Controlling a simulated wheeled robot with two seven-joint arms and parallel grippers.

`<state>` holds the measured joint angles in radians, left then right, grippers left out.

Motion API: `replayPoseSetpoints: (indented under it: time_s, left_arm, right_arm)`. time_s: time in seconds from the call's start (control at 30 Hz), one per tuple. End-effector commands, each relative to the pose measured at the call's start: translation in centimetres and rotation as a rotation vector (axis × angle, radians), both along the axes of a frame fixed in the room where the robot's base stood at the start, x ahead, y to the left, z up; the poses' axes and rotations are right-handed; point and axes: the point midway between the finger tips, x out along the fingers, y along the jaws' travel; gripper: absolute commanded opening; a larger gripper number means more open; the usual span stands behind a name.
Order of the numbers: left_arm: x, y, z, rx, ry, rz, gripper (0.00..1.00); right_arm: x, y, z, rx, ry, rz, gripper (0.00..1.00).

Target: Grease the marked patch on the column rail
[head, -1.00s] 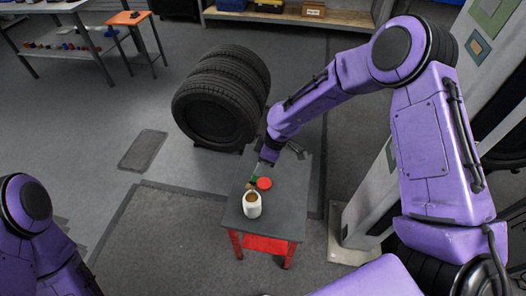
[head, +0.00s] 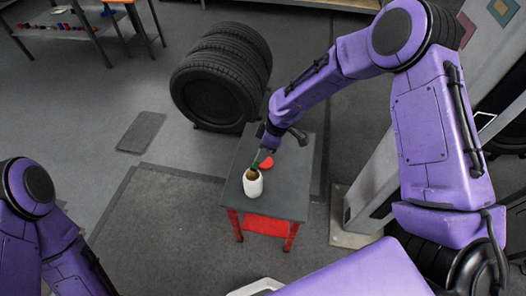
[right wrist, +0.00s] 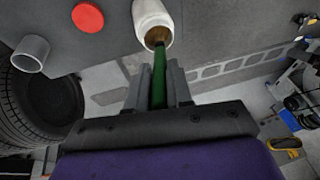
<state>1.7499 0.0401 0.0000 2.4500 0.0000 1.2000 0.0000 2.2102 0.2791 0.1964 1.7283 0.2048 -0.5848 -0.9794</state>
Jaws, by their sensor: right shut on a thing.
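A white jar (head: 253,185) with brown stuff at its mouth stands on the small dark table, and it also shows in the right wrist view (right wrist: 153,14). My right gripper (right wrist: 159,78) is shut on the green handle of a brush (right wrist: 159,88). The brush's brown end is at the jar's mouth; how deep it reaches, I cannot tell. In the head view my right gripper (head: 266,150) is just behind the jar. A grey column (head: 400,165) stands at the right, partly hidden by my arm; I cannot make out which patch is marked. My left gripper is out of view.
A red lid (right wrist: 88,17) lies on the dark tabletop (head: 285,195) beside the jar. A grey cup-like piece (right wrist: 31,54) is near it. Stacked tyres (head: 220,75) stand behind the table. The floor left of the table is mostly clear.

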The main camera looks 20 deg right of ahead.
Motion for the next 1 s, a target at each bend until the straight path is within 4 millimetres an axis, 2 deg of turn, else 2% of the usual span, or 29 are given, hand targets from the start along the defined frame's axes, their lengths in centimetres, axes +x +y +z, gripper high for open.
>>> replayPoseSetpoints:
  time_s: [1.0]
  left_arm:
    - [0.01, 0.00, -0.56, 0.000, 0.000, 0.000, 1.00]
  right_arm:
    - [0.00, 0.01, -0.86, 0.000, 0.000, 0.000, 0.00]
